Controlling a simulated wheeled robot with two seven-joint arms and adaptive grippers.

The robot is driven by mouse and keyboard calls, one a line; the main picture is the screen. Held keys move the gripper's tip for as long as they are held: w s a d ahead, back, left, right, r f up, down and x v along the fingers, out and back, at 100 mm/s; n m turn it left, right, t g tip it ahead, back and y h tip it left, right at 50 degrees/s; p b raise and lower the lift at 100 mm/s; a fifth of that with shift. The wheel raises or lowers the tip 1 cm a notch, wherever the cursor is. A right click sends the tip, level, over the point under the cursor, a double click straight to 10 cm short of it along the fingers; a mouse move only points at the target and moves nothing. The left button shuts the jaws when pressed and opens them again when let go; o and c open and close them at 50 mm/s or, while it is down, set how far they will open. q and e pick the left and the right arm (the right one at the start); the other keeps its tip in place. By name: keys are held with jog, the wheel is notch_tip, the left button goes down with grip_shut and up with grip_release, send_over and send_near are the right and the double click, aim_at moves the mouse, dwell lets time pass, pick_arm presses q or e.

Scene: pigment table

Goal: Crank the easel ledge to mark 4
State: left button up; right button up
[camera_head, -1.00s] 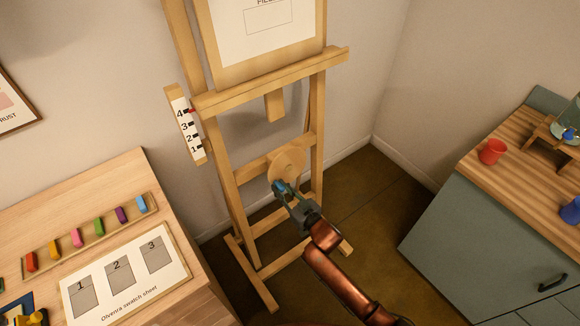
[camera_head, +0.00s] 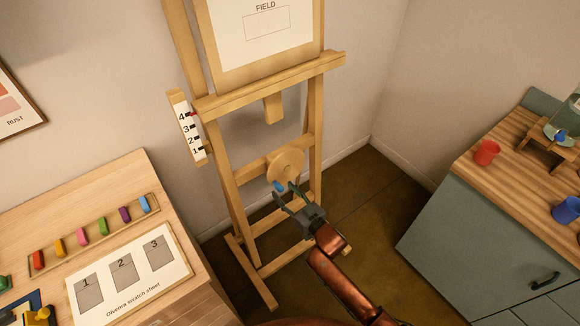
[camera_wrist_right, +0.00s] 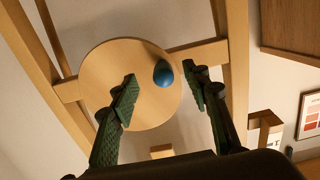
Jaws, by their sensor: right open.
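The wooden easel stands against the wall, with its ledge (camera_head: 275,85) level. A scale strip (camera_head: 187,128) marked 1 to 4 hangs at the ledge's left end, with a small red pointer (camera_head: 193,114) by the 4. The round crank wheel (camera_head: 287,164) with a blue knob (camera_head: 279,187) is below the ledge. My right gripper (camera_head: 286,196) is open and empty just in front of the knob. In the right wrist view, the knob (camera_wrist_right: 163,73) shows between the spread fingertips (camera_wrist_right: 160,82), touching neither as far as I can see. My left gripper is not in view.
A table at left holds a row of coloured pastels (camera_head: 102,226) and a swatch sheet (camera_head: 130,272). A grey cabinet (camera_head: 470,235) at right carries a red cup (camera_head: 487,152) and a blue cup (camera_head: 567,209). Open floor lies between easel and cabinet.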

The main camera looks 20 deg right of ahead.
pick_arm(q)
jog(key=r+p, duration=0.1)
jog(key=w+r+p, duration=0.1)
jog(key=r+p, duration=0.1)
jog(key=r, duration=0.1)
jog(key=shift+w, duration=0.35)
pick_arm(e)
jog(key=v, duration=0.6)
